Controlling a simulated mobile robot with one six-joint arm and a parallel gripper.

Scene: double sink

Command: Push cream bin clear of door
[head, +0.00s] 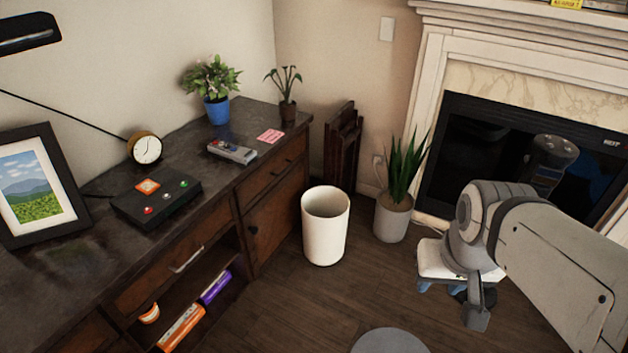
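The cream bin (325,228) stands upright and empty-looking on the wooden floor, in front of the right end of the dark cabinet. The cabinet door (276,220), below a drawer, is shut, and the bin is close to its right side. I cannot tell whether they touch. My gripper (478,312) hangs at the end of my arm on the right, well apart from the bin, with a potted plant standing behind the space between them. It seems to hold nothing, but its fingers do not show clearly enough to tell open from shut.
A snake plant in a grey pot (392,218) stands just right of the bin. Folded dark wood (342,150) leans behind it. The fireplace (520,150) is at the right back. Wooden floor (330,300) is clear in front of the bin.

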